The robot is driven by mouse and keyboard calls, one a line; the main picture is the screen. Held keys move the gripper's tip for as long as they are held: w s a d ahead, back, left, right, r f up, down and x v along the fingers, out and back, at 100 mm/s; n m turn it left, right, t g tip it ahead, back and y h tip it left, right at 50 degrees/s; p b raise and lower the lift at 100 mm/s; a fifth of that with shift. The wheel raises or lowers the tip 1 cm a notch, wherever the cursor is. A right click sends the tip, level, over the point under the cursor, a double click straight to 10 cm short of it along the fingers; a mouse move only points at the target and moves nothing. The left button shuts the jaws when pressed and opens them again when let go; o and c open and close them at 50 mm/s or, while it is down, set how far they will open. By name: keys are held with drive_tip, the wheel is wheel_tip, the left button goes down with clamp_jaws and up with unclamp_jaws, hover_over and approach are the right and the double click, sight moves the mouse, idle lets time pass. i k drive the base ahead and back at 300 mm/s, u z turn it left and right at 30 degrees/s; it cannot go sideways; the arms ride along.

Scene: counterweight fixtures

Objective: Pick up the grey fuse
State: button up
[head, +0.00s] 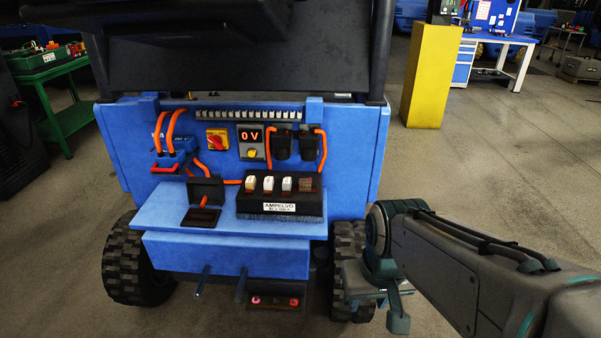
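A black fuse block (281,207) with a white "AMPELVO" label sits on the blue shelf of the machine. A row of small fuses stands upright in it: a cream one (251,182), two whitish ones (268,184) (287,184) and a brownish one (306,185). I cannot tell for sure which is the grey fuse; at this size none looks plainly grey. My gripper (379,306) is at the lower right, beside the machine's right wheel, well apart from the fuses. Its fingers look spread, with nothing seen between them.
An open black box (204,200) sits left of the fuse block. Two rods (241,284) stick out below the shelf. A yellow pillar (430,75) stands behind right; floor there is clear.

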sight(287, 183)
drive_tip(key=u, duration=0.35)
drive_tip(key=i, duration=0.85)
drive_tip(key=z, duration=0.15)
